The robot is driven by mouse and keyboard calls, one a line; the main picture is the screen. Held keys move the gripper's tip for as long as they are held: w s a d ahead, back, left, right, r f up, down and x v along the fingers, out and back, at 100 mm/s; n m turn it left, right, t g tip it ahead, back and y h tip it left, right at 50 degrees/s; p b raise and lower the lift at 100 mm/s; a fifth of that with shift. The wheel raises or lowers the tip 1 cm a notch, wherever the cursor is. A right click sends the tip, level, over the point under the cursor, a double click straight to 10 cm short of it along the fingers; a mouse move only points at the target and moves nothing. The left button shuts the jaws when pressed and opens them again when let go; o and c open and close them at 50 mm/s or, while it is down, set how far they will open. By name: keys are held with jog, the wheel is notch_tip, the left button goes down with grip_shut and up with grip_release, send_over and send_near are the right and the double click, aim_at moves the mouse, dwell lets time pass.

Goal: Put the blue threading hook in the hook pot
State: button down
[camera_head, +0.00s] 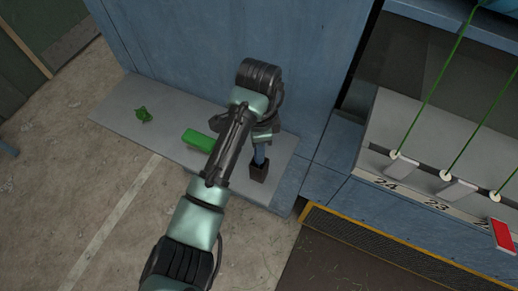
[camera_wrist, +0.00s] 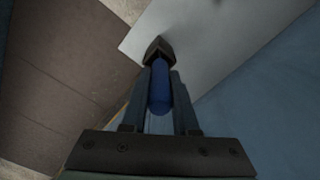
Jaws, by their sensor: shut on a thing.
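The blue threading hook (camera_wrist: 160,88) shows as a blue round handle between my gripper's fingers in the wrist view. My gripper (camera_wrist: 159,85) is shut on it, and in the head view my gripper (camera_head: 261,153) points down over the grey ledge. A small dark block-shaped thing, which looks like the hook pot (camera_head: 258,173), is directly below the fingers on the ledge. It also shows in the wrist view (camera_wrist: 158,47), at the far end of the handle. The hook's lower end is hidden, so I cannot tell whether it is inside the pot.
The grey ledge (camera_head: 170,147) holds a green block (camera_head: 198,140) and a small green tangle (camera_head: 144,115) left of my gripper. A blue wall (camera_head: 230,40) stands behind. At right is a machine with green threads and numbered places (camera_head: 440,203). Bare ledge lies around the pot.

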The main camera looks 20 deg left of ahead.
jog(key=shift+s+f, duration=0.2)
jog(key=shift+f, duration=0.6)
jog(key=shift+w, duration=0.15)
jog(key=shift+f, duration=0.2)
jog(key=c, duration=0.7)
grip_release()
jog(key=shift+r, duration=0.15)
notch_tip(320, 180, up, 12)
jog(key=shift+r+p, duration=0.1)
jog(key=shift+p, duration=1)
